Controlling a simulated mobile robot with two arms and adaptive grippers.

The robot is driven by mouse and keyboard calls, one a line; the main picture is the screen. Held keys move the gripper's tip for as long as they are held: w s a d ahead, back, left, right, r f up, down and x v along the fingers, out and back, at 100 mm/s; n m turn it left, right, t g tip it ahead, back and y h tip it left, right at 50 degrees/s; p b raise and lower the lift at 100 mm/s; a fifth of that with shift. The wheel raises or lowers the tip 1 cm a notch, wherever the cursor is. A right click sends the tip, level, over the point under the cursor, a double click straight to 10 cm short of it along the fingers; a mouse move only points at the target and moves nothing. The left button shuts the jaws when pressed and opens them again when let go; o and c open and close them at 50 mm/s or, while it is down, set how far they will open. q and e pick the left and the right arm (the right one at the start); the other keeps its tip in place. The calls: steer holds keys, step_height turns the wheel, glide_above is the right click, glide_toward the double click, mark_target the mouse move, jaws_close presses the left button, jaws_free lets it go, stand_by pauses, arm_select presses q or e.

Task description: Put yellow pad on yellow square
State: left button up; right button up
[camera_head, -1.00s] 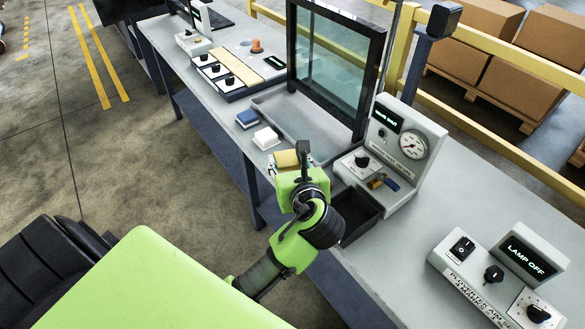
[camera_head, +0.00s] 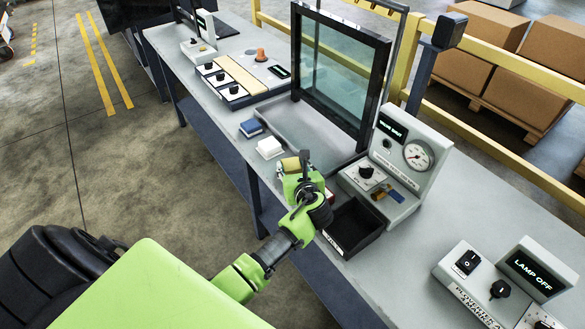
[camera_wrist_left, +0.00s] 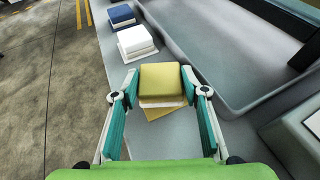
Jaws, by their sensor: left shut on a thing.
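The yellow pad (camera_wrist_left: 160,78), with a pale base, is between the two teal fingers of my left gripper (camera_wrist_left: 160,84). The gripper is shut on its sides. The pad also shows in the head view (camera_head: 290,164) at the table's front edge. The yellow square (camera_wrist_left: 166,113) shows as a flat strip under the near side of the pad, turned slightly against it. The pad hides the rest of the square. I cannot tell whether the pad touches it. My right gripper is not in view.
A white pad (camera_head: 270,147) and a blue pad (camera_head: 251,127) lie in a row beyond the yellow one. A grey tray (camera_wrist_left: 245,104) is close on the right. A black bin (camera_head: 352,229) and a gauge box (camera_head: 408,150) stand right of my gripper.

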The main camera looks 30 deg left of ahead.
arm_select(q)
steer(key=shift+f, duration=0.25)
steer(key=shift+f, duration=0.15)
steer(key=o, duration=1.1)
steer(key=shift+o, duration=0.2)
steer(key=shift+d+r, duration=0.1)
steer(key=shift+r, duration=0.1)
steer(key=v, duration=1.1)
steer(key=shift+s+d, duration=0.3)
steer(key=shift+s, duration=0.05)
steer(key=shift+r, duration=0.1)
